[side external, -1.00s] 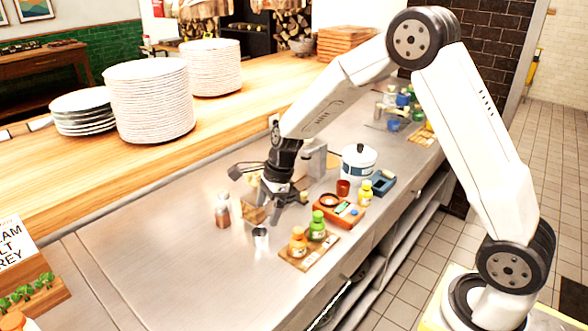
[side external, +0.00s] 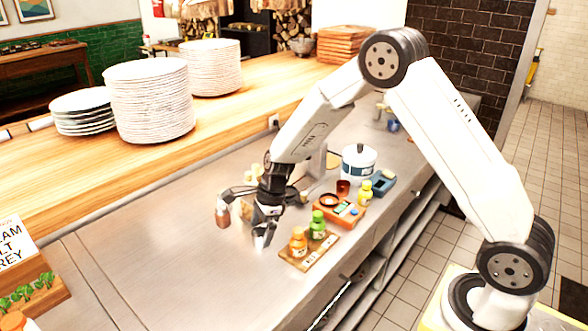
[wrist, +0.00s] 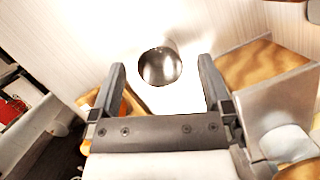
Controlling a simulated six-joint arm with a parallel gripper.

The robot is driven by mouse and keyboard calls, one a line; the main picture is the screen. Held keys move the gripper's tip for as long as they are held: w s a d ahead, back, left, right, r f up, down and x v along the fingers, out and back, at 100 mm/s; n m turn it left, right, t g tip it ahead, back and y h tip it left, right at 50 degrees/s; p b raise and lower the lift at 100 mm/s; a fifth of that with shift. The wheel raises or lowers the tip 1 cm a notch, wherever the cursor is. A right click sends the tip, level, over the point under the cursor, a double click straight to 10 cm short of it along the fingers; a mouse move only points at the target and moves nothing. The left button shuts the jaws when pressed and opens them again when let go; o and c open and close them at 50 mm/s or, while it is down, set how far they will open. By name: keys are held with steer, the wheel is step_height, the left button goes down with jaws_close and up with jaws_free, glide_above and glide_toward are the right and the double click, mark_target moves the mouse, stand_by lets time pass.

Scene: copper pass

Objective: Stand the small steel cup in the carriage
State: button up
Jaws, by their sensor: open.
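The small steel cup (side external: 259,241) stands upright on the steel counter, partly hidden by my gripper in the side view. In the wrist view its round mouth (wrist: 160,66) lies between the fingertips, with a gap on both sides. My gripper (side external: 263,233) points down, open, just over and around the cup; its fingers also show in the wrist view (wrist: 162,70). An orange-red holder (side external: 347,221) with a round dark ring lies to the right, behind the bottles. I cannot tell for certain whether it is the carriage.
An orange bottle (side external: 298,242) and a green bottle (side external: 318,226) stand on a wooden board (side external: 308,259), close right of my gripper. A brown bottle (side external: 222,216) stands to the left. A yellow bottle (side external: 365,192), red cup (side external: 343,187) and white pot (side external: 359,162) are farther back. The front-left counter is clear.

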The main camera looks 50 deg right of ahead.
steer(key=shift+x, duration=0.9)
steer(key=shift+c, duration=0.2)
jaws_close()
steer(key=shift+r, duration=0.15)
steer(key=shift+r, duration=0.8)
steer(key=s+r, duration=1.1)
steer(key=s, duration=0.3)
steer(key=shift+d, duration=0.4)
